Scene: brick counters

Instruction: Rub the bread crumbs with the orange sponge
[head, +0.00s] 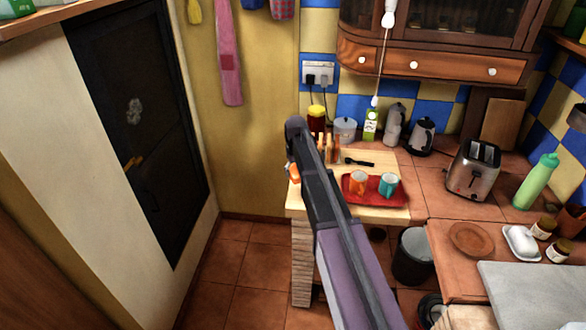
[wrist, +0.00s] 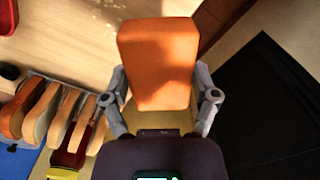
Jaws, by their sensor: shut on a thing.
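The orange sponge (wrist: 158,62) fills the middle of the wrist view. My gripper (wrist: 162,88) is shut on it, with one finger at each side. In the head view a bit of the orange sponge (head: 294,173) shows at the left edge of the light wooden counter, beside my arm. My arm hides most of the gripper there. I cannot make out crumbs in the head view.
A rack of bread slices (wrist: 55,108) stands near the sponge, left in the wrist view. A red tray (head: 362,199) with an orange mug (head: 358,183) and a teal mug (head: 389,185) is on the counter. A dark door (head: 140,130) is at left.

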